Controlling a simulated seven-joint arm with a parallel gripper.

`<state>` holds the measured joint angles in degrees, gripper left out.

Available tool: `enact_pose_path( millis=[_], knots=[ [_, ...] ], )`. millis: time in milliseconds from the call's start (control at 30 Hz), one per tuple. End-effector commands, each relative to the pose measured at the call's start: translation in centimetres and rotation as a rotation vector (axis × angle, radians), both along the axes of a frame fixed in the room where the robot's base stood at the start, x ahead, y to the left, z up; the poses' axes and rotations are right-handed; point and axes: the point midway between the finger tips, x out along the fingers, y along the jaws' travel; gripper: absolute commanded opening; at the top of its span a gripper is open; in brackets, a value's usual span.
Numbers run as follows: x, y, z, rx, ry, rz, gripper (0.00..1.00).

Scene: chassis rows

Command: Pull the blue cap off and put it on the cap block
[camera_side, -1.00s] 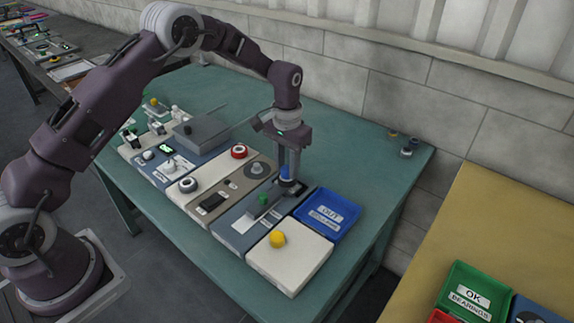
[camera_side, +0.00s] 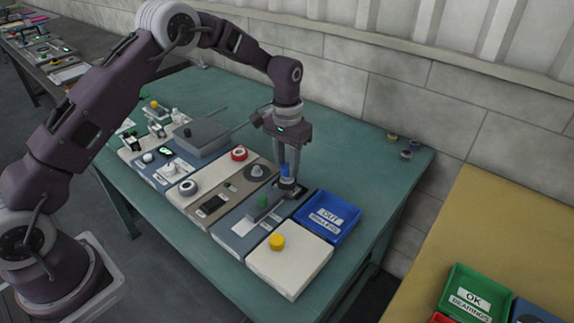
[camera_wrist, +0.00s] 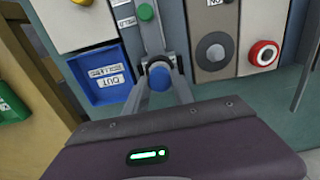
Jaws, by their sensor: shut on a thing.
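The blue cap (camera_side: 286,171) is between the two fingers of my gripper (camera_side: 287,174), which is shut on it. The cap sits at a dark round fitting (camera_side: 291,188) on the far end of the blue-grey panel (camera_side: 233,229). In the wrist view the cap (camera_wrist: 160,79) shows between the fingers, with a grey rim behind it; I cannot tell whether cap and fitting are apart. A grey block (camera_side: 257,212) with a green knob (camera_side: 263,201) stands on the same panel. I cannot tell for sure which part is the cap block.
A blue OUT tray (camera_side: 346,232) lies close to the right of my gripper. A pale panel with a yellow knob (camera_side: 277,242) is in front. Panels with a red ring (camera_side: 239,154) and a grey dial (camera_side: 257,171) lie to the left.

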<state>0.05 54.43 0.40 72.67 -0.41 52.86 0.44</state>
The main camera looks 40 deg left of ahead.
Motion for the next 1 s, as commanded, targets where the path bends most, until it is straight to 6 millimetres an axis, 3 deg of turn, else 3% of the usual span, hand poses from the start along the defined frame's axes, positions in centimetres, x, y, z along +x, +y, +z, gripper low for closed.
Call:
enact_pose_path(
  millis=[1000],
  knots=[
    [0.0,0.0,2.6,0.000,0.001,0.000,0.00]
  ],
)
